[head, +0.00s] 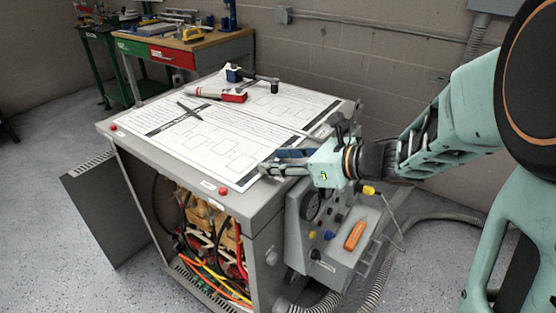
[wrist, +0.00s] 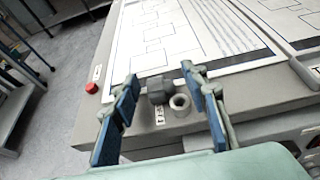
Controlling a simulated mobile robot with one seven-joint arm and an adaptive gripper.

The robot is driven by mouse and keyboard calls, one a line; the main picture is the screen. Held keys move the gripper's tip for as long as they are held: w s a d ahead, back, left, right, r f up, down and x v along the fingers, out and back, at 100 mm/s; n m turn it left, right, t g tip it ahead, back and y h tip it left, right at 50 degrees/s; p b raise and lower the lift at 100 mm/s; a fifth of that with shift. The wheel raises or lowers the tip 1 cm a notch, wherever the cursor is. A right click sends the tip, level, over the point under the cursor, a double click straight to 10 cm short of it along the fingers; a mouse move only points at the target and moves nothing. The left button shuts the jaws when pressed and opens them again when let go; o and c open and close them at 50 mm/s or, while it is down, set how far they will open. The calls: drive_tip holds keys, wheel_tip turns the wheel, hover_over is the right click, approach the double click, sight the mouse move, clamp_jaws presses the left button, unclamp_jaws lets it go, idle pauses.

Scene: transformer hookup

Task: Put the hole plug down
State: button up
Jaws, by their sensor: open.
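My gripper (head: 274,161) is over the near right corner of the grey cabinet top (head: 262,196). In the wrist view my gripper (wrist: 159,82) is open, with blue pads on both fingers. A dark grey, faceted plug (wrist: 160,88) sits on the cabinet top between the fingers, with a gap on each side. It looks like the hole plug. A light grey round collar (wrist: 180,104) with an opening stands just right of it. A small white label (wrist: 160,115) lies in front of the plug. The plug is hidden in the head view.
Printed sheets (head: 215,130) cover much of the cabinet top. A control panel (head: 333,230) with a gauge hangs at the right side. The cabinet door (head: 105,205) stands open.

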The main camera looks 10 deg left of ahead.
drive_tip(key=shift+r, duration=0.15)
drive_tip(key=p+v, duration=0.1)
drive_tip(key=v, duration=1.1)
drive_tip(key=shift+p, duration=0.3)
